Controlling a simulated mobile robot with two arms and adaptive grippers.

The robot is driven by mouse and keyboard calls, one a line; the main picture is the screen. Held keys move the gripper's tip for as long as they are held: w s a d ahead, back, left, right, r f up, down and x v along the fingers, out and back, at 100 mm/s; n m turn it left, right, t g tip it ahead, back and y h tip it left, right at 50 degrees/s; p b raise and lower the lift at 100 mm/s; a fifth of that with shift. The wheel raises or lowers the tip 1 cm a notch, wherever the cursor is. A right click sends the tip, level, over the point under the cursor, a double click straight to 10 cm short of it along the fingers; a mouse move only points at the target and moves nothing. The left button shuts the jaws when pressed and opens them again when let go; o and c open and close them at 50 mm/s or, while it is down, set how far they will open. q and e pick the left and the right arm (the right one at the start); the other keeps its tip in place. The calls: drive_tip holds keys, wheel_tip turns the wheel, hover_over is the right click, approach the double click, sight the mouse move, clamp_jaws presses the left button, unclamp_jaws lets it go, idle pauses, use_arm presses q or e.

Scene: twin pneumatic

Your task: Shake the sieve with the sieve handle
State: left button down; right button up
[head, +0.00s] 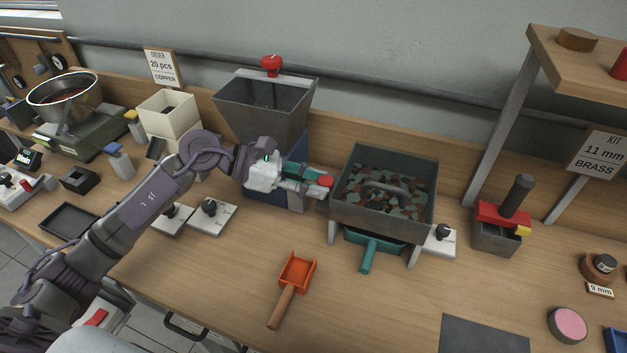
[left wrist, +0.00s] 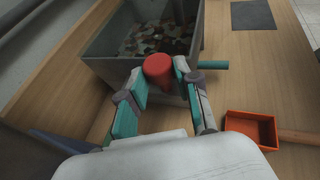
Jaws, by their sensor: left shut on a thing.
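The sieve (head: 383,218) is a grey box on legs at the centre right, holding many small brown, green and grey pieces. It also shows at the top of the left wrist view (left wrist: 112,50). The red sieve handle (head: 326,181) is at its left side, and it shows between my fingers in the left wrist view (left wrist: 158,68). My left gripper (head: 318,187) is shut on this red handle, with a finger on each side. A dark arched bar (head: 386,187) lies over the pieces. My right gripper is not in view.
A teal tray with a handle (head: 368,256) sits under the sieve. An orange scoop (head: 297,270) lies on the table in front. A grey hopper with a red knob (head: 265,100) stands behind my left gripper. A red-topped block (head: 497,228) is at the right.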

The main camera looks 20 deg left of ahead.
use_arm(q)
drive_tip(key=w+b, duration=0.1)
drive_tip(key=w, duration=0.1)
drive_tip(key=shift+w+b, duration=0.3)
drive_tip(key=shift+b, duration=0.1)
drive_tip(key=c, duration=0.8)
unclamp_jaws()
drive_tip(key=v, duration=1.2)
drive_tip(key=shift+s, duration=0.1)
